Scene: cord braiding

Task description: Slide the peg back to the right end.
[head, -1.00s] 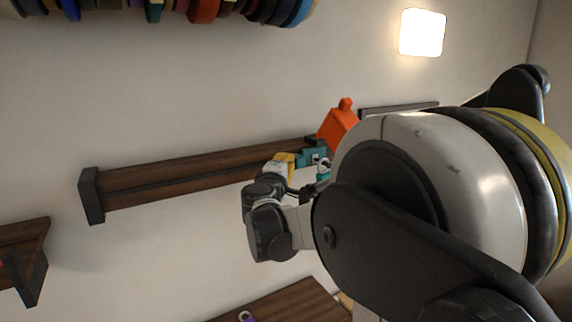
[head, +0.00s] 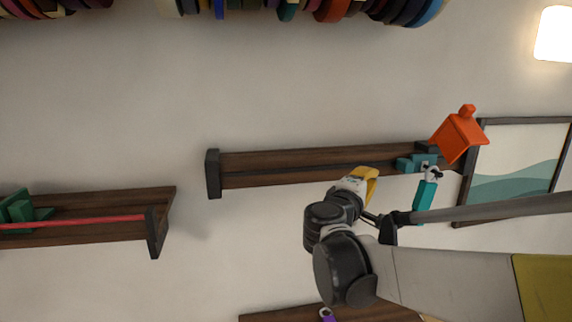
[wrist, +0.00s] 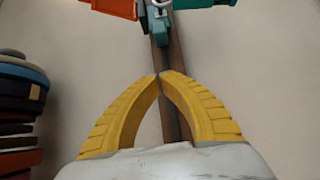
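A wooden rail (head: 300,172) with a dark slot and dark end caps is on the wall in the head view. A teal peg block (head: 415,163) sits on it near the right end, a little left of the end cap (head: 466,160). A white ring (head: 432,173) with a teal tag (head: 425,197) hangs beside it. My gripper (head: 373,173) has yellow fingers and is left of the peg, apart from it. In the wrist view my gripper (wrist: 159,76) has its fingertips together with nothing visible between them; teal parts (wrist: 160,32) show beyond the tips.
An orange house-shaped piece (head: 457,138) overlaps the rail's right end. A framed picture (head: 522,165) hangs to the right. Another rail (head: 100,203) with a red rod (head: 75,222) and green block (head: 22,208) is at left. Coloured spools (head: 333,10) line the top.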

